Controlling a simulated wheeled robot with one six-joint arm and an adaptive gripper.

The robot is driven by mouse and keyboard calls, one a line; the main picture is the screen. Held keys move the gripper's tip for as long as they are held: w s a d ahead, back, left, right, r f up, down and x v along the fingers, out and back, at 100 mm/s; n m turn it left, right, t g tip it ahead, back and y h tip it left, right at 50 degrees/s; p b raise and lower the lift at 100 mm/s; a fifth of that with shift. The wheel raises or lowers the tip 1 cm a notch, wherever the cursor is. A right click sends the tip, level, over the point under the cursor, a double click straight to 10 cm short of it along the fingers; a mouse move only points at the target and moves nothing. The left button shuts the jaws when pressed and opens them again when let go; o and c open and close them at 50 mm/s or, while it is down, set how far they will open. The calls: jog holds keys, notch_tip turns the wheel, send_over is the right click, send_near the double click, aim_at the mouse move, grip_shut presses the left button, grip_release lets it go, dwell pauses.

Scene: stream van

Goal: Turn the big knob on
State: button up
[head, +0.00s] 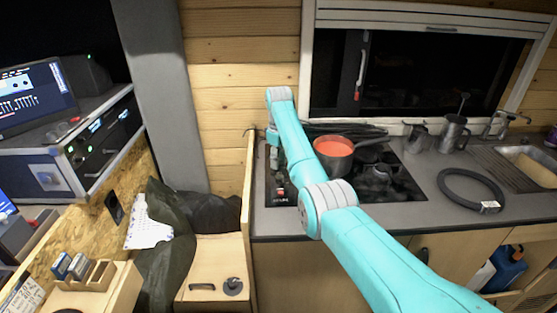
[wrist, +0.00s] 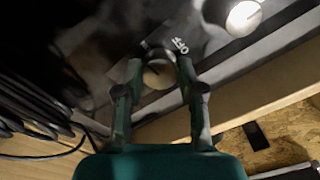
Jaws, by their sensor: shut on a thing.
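In the wrist view, a round pale knob (wrist: 157,76) sits on a dark panel between the two fingers of my gripper (wrist: 160,64). The fingers are shut on it, one on each side. White lettering that reads like "OFF" shows beside the right fingertip. A second pale round knob (wrist: 244,17) is at the upper right of the wrist view, brightly lit and apart from the gripper. In the head view, my arm reaches over the counter to the wooden wall's left side, and the gripper and the held knob are hidden or too small to make out.
A pot of red food (head: 334,152) stands on the dark cooktop (head: 400,184), close beside my arm. A black ring (head: 471,189) lies on the counter, with metal jugs (head: 453,135) behind it. In the wrist view, dark cables (wrist: 30,110) run at the left.

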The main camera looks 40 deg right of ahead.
jog(key=o, duration=1.1)
jog(key=shift+o, duration=0.2)
jog(key=shift+r, duration=3.7)
